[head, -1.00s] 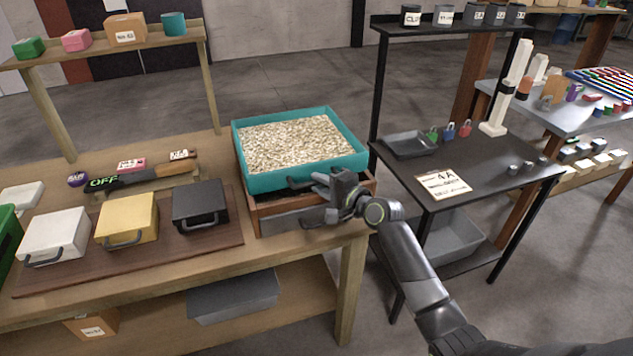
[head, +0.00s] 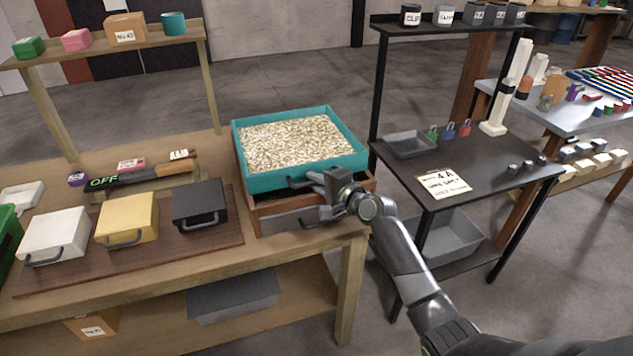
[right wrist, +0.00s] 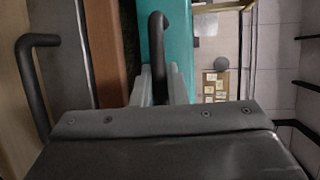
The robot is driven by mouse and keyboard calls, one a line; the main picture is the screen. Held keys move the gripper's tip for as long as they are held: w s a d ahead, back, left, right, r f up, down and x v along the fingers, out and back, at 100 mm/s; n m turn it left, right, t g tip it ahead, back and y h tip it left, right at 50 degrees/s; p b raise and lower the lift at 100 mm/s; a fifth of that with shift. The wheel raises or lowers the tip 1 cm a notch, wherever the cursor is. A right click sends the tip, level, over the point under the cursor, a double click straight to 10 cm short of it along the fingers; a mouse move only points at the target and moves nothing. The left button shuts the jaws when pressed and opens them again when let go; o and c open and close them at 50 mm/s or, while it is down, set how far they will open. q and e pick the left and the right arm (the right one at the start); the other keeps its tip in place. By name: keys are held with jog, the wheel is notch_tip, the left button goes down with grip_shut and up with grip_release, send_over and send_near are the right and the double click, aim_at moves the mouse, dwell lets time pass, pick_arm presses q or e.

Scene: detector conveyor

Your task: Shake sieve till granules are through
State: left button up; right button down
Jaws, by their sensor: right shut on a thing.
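The sieve (head: 352,161) is a teal square tray full of pale granules (head: 295,143). It sits on top of a wooden box (head: 262,205) with a grey drawer front. My right gripper (head: 314,181) is at the sieve's front side, shut on its dark handle (head: 296,184). In the right wrist view, the two light fingers (right wrist: 160,85) lie either side of the dark handle bar (right wrist: 157,40), against the teal wall (right wrist: 178,40). The sieve's mesh and what lies beneath it are hidden. My left gripper is not in view.
A board with a white, a yellow and a black handled box (head: 200,205) lies left of the sieve. Behind it is a rail marked OFF (head: 103,182). A black table (head: 500,170) with a grey tray, padlocks and a 4A card stands at right.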

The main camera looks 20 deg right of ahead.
jog(key=w+b, duration=0.1)
jog(key=w, duration=0.1)
jog(key=shift+w+r, duration=0.15)
jog(key=shift+w, duration=0.15)
jog(key=c, duration=1.7)
grip_release()
jog(key=shift+c, duration=0.2)
jog(key=shift+w, duration=0.15)
jog(key=v, duration=1.7)
jog(key=shift+s+b, duration=0.2)
jog(key=shift+b, duration=0.15)
